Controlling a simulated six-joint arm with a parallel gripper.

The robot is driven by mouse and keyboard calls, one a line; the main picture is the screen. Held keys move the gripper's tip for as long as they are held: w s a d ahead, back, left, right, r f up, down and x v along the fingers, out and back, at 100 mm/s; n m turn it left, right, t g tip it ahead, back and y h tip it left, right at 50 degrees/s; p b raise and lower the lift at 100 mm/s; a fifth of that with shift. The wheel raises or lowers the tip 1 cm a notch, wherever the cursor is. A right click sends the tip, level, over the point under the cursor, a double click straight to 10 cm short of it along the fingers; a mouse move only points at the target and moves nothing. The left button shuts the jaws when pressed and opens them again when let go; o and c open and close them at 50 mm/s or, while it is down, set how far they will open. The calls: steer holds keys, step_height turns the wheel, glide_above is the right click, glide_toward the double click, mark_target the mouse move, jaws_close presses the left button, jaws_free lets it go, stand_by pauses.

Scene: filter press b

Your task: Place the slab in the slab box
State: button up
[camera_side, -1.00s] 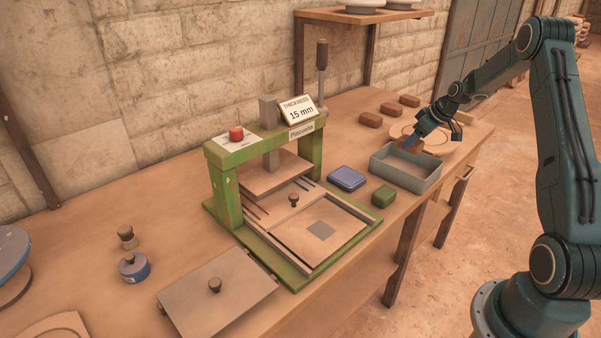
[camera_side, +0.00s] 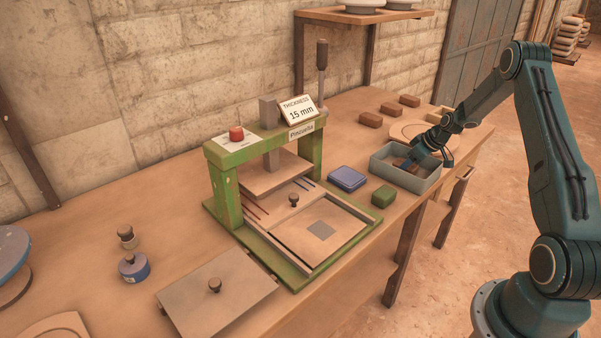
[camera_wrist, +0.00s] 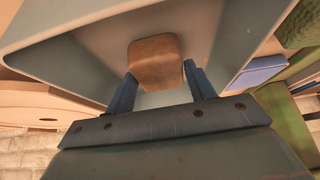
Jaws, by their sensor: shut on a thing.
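The slab (camera_wrist: 155,62) is a reddish-brown clay block with rounded edges. In the wrist view it lies between the two blue fingers of my gripper (camera_wrist: 160,88), which is shut on it. The slab box is a grey-blue open box (camera_side: 418,184) near the right end of the bench, and its inner walls (camera_wrist: 95,50) surround the slab in the wrist view. In the side view my gripper (camera_side: 405,163) reaches down into the box, and the slab is mostly hidden there. I cannot tell whether the slab touches the box floor.
A green press (camera_side: 228,200) with a 15 mm sign stands left of the box. Several brown bricks (camera_side: 370,119) and a round wooden board (camera_side: 452,143) lie behind the box.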

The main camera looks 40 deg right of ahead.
steer(key=shift+f, duration=0.2)
steer(key=shift+f, duration=0.15)
steer(key=o, duration=1.2)
steer(key=shift+c, duration=0.2)
steer(key=v, duration=1.2)
steer(key=shift+a, duration=0.1)
